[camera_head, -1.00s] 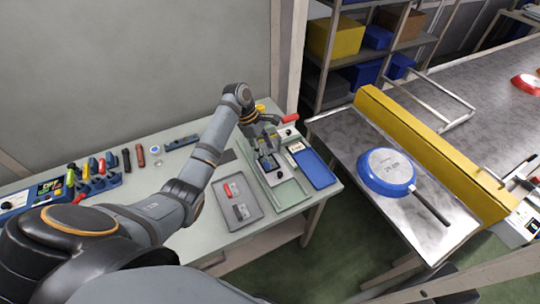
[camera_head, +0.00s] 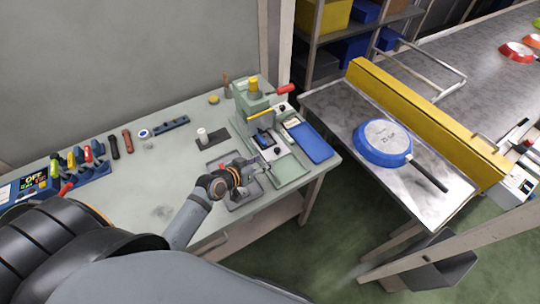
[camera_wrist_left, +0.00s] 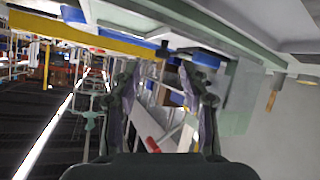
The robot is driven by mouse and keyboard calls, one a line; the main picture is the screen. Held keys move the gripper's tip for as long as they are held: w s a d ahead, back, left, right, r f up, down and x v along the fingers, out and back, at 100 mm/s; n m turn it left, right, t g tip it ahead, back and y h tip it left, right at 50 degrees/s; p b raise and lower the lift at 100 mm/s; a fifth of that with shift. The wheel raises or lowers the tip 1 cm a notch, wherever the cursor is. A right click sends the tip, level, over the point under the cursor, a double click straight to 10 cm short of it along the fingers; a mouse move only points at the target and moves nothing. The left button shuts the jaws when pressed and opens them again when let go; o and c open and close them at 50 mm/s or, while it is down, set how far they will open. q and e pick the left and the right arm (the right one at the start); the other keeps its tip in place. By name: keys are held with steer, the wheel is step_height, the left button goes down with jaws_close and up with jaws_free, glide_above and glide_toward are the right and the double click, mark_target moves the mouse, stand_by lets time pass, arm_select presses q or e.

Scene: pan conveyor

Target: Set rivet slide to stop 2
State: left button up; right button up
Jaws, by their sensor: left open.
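The green rivet press (camera_head: 254,108) stands at the right end of the bench, with a yellow top and a red-handled lever (camera_head: 284,89). At its foot is a slide (camera_head: 264,139) with a dark blue block, on a pale green base (camera_head: 290,172). The stop marks are too small to read. My left gripper (camera_head: 256,168) is in front of the slide, low over the bench, and partly covers the grey tray (camera_head: 244,196). In the left wrist view my left gripper (camera_wrist_left: 165,100) has its fingers apart with nothing held between them. My right gripper is not in view.
A blue tray (camera_head: 310,142) lies right of the press. Tools stand in a rack (camera_head: 85,172) at the left. A blue pan (camera_head: 382,143) rests on the metal table beside a yellow rail (camera_head: 425,122). The bench's middle is mostly clear.

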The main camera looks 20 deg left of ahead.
mark_target(275, 151)
arm_select(q)
steer(key=w+f, duration=0.1)
steer(key=w, duration=0.1)
steer(key=w+d+m+t, duration=0.1)
steer(key=w, duration=0.2)
steer(key=w+d+f+m, duration=0.1)
steer(key=w, duration=0.1)
steer(key=shift+w+f+t, duration=0.15)
steer(key=shift+f+t, duration=0.15)
steer(key=shift+f, duration=0.05)
jaws_close()
stand_by(0.5)
